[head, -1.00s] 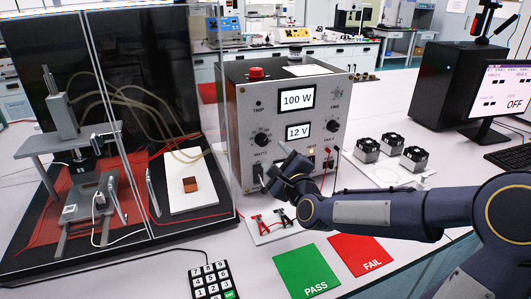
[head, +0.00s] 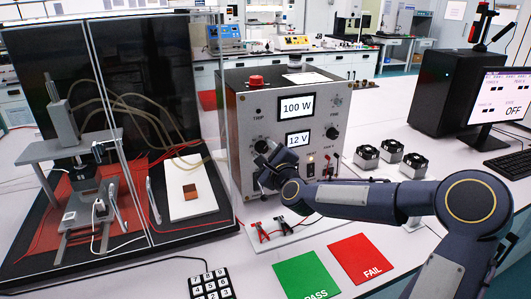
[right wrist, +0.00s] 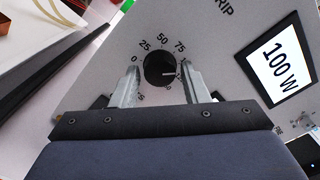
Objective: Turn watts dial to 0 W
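The watts dial (head: 261,146) is a round black knob on the grey front panel of the tester (head: 232,150). In the right wrist view the dial (right wrist: 158,66) shows a white mark pointing right, near the top end of its scale. The display (head: 297,107) reads 100 W. My right gripper (head: 262,163) is at the panel by the dial. In the right wrist view its fingers (right wrist: 160,76) stand apart, one on each side of the dial, with small gaps. Whether they reach the panel surface is unclear. My left gripper is not in view.
A second display (head: 298,139) reads 12 V, with another knob (head: 332,133) to its right. A red button (head: 256,80) tops the tester. Red and black clips (head: 270,230) lie in front. A clear-walled test rig (head: 75,210) stands left. Green PASS (head: 305,276) and red FAIL (head: 361,259) cards lie in front.

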